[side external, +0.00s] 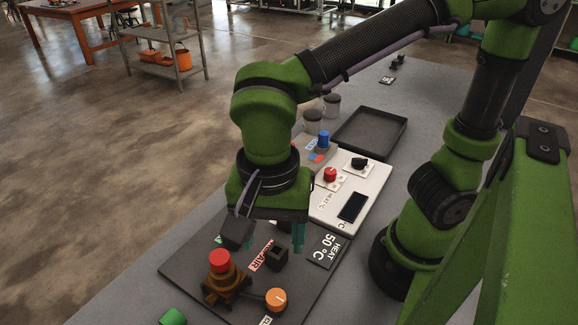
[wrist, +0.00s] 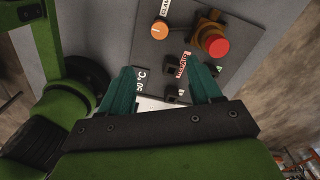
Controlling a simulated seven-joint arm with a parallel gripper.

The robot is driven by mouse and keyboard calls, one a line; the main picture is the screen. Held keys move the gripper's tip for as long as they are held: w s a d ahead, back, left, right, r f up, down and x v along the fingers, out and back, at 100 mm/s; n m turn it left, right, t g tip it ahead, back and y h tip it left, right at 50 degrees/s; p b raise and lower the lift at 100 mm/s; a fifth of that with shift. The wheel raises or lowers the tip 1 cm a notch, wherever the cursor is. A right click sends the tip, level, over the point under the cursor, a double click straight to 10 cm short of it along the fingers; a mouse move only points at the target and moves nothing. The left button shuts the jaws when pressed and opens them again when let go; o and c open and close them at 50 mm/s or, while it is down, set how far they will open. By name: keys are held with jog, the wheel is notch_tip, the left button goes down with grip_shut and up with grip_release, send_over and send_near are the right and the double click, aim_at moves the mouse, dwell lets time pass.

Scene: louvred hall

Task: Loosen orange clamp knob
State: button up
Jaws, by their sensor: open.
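The orange clamp knob (side external: 276,299) is a round dial with a pale mark, on the dark panel (side external: 190,262) near the bottom of the side view. It also shows in the wrist view (wrist: 159,29), beyond the fingertips. My gripper (side external: 268,243) is above the panel's far part, with its two teal fingers apart and nothing between them. The fingers also show in the wrist view (wrist: 166,72). The knob stands clear of both fingers.
A red-topped button on a brown-orange base (side external: 220,262) stands left of the knob. A white unit (side external: 372,185) and a dark tray (side external: 371,131) lie behind. A green cylinder (side external: 173,317) sits front left.

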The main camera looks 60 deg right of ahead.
aim_at(276, 296)
notch_tip(276, 296, down, 16)
jog(key=shift+f, duration=0.15)
dwell(0.3)
jog(key=c, duration=1)
jog(key=shift+c, duration=0.2)
